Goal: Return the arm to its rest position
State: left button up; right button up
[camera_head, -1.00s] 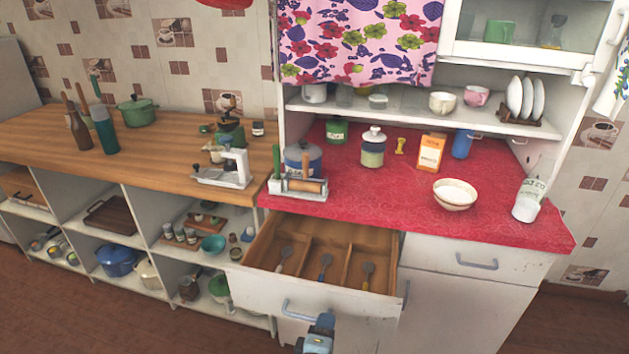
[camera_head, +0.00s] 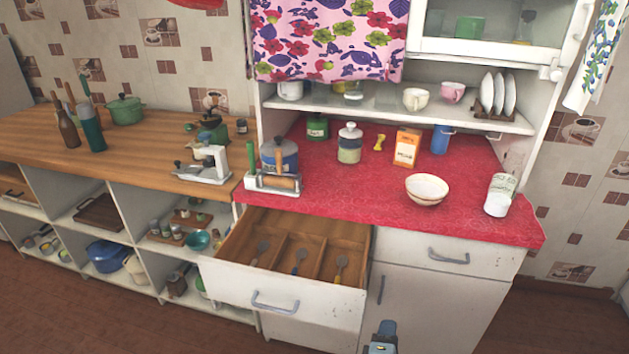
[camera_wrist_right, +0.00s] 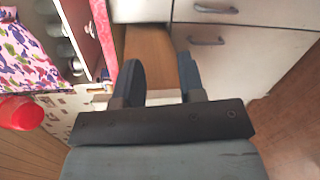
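My right gripper (camera_head: 383,342) shows at the bottom edge of the head view, in front of the white lower cabinet door and to the right of the open drawer's handle. In the right wrist view its two dark fingers (camera_wrist_right: 161,80) stand apart with nothing between them. It is clear of the drawer handle (camera_head: 275,303). The rest of the right arm is hidden below the frame. My left gripper is in neither view.
The wooden drawer (camera_head: 284,292) is pulled open with several utensils inside. Above it, the red counter (camera_head: 340,205) holds a bowl (camera_head: 427,189), an orange box (camera_head: 407,147) and jars. A wooden counter (camera_head: 150,160) is at left. Floor shows at lower right.

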jog(key=d+n+h, duration=0.1)
jog(key=d+n, duration=0.1)
jog(key=d, duration=1.5)
jog(key=s+a+f+m+g+y, duration=0.1)
jog(key=s+f+m+g+y, duration=0.25)
jog(key=s, duration=0.35)
jog(key=s+a+f+m+g+y, duration=0.1)
jog(key=s+f+m+g+y, duration=0.1)
jog(key=s+f, duration=0.4)
jog(key=s+r+m+y, duration=0.4)
jog(key=s+r+m, duration=0.15)
jog(key=s, duration=0.45)
jog(key=w+a+m, duration=0.1)
jog(key=a+m, duration=0.4)
jog(key=a, duration=0.8)
notch_tip(320, 180, up, 11)
jog(key=t+p, duration=0.1)
jog(key=p, duration=0.9)
jog(key=shift+d+p, duration=0.25)
jog(key=shift+p, duration=0.1)
